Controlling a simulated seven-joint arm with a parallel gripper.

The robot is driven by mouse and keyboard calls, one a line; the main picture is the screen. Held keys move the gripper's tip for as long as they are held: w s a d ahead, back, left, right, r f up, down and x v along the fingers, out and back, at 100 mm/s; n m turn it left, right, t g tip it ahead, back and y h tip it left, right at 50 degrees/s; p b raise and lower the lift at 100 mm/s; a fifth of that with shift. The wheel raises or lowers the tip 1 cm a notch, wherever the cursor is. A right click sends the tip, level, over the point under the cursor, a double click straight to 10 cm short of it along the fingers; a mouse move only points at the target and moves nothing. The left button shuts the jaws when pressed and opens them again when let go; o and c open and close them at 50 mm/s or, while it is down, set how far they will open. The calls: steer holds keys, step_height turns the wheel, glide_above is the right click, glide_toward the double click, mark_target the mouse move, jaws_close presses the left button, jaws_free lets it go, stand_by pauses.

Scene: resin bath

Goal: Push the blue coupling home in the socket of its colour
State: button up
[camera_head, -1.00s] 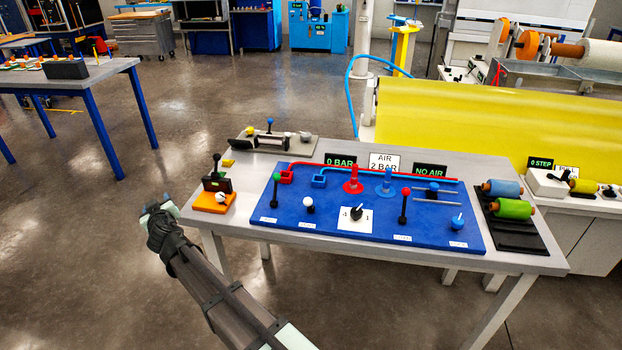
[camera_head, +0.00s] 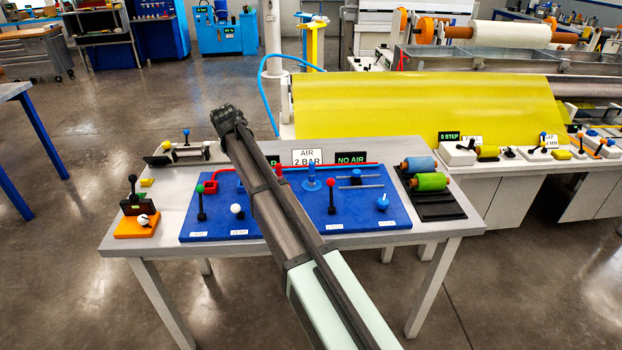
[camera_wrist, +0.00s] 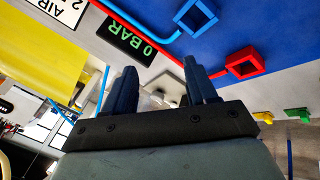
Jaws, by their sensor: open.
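The blue coupling (camera_head: 311,179) is a flanged upright piece standing on the blue board (camera_head: 362,216), right of my arm. The blue socket (camera_wrist: 195,16) is an open square box with a blue line running from it. My gripper (camera_head: 228,118) is open and empty, above the table's back edge, away from the coupling. Its two fingers (camera_wrist: 160,85) stand apart in the wrist view.
A green-knobbed lever (camera_head: 201,202), a white ball knob (camera_head: 237,210) and a red-knobbed lever (camera_head: 331,197) stand up from the board. Blue and green rollers (camera_head: 430,181) are at right. An orange block (camera_head: 137,225) is at left. Signs line the back.

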steer(key=d+r+n+g, duration=0.1)
steer(key=d+r+g, duration=0.2)
steer(key=d, duration=0.9)
steer(key=d+r+n+g, duration=0.1)
steer(key=d+r+g, duration=0.25)
steer(key=d, duration=0.75)
glide_above(312, 173)
steer(key=w, duration=0.1)
steer(key=shift+t+y, duration=0.25)
steer(key=shift+y, duration=0.15)
steer(key=f, duration=0.8)
steer(key=shift+w+d+f, duration=0.15)
steer(key=shift+d, duration=0.15)
steer(key=shift+a+f, duration=0.15)
steer(key=shift+f, duration=1.2)
steer(key=shift+a+f, duration=0.15)
steer(key=shift+f, duration=1.2)
steer(key=shift+c, duration=0.3)
jaws_close()
